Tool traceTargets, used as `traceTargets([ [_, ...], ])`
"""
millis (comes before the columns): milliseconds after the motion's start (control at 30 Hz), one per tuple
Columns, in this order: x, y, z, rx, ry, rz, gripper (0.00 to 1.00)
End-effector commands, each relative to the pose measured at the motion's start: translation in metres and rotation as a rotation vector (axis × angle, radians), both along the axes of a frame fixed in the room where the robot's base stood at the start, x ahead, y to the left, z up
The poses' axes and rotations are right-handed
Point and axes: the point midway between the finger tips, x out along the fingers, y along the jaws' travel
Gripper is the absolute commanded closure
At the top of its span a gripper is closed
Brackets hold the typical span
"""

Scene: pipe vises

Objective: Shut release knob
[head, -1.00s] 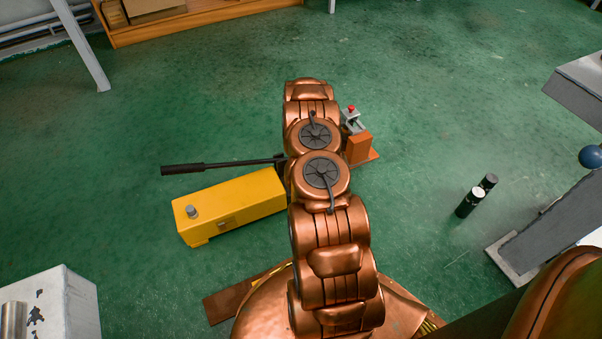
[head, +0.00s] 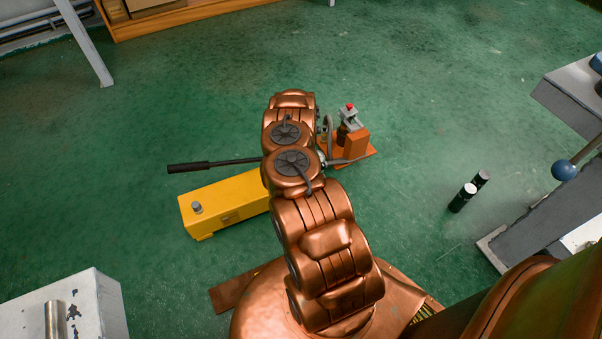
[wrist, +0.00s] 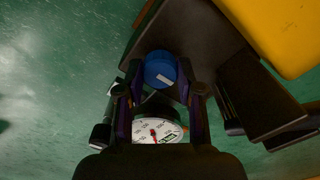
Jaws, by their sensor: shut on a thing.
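A blue round knob (wrist: 160,69) with a small white label shows in the wrist view, between the two fingers of my gripper (wrist: 161,86). The fingers are shut on its sides. Just below it, a round white gauge (wrist: 158,131) with a red needle hub is partly covered by the fingers. The yellow pump body (head: 228,203) lies on the floor in the head view, with a long black lever (head: 213,164) reaching left. Its yellow side also shows at the top right of the wrist view (wrist: 285,30). In the head view my copper arm hides the knob and gripper.
An orange base with an orange block (head: 356,144) and a red-topped grey fitting stands right of my arm. A grey machine with a blue ball handle (head: 564,170) is at right. A pale cabinet (head: 85,305) is at lower left.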

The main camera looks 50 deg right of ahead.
Motion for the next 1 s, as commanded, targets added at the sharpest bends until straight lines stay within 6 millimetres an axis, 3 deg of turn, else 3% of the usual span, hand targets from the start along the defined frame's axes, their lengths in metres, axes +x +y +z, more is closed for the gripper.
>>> traceTargets([
  [433, -0.0002, -0.0005, -0.0001, -0.001, 0.0, -0.008, 0.98],
  [467, -0.0001, -0.0006, -0.0001, -0.001, 0.0, -0.008, 0.61],
  [500, -0.0001, -0.0006, -0.0001, -0.001, 0.0, -0.008, 0.56],
  [700, 0.0, -0.0003, -0.0001, -0.001, 0.0, -0.008, 0.39],
  [1000, 0.0001, -0.0003, 0.0008, -0.001, 0.0, -0.007, 0.39],
])
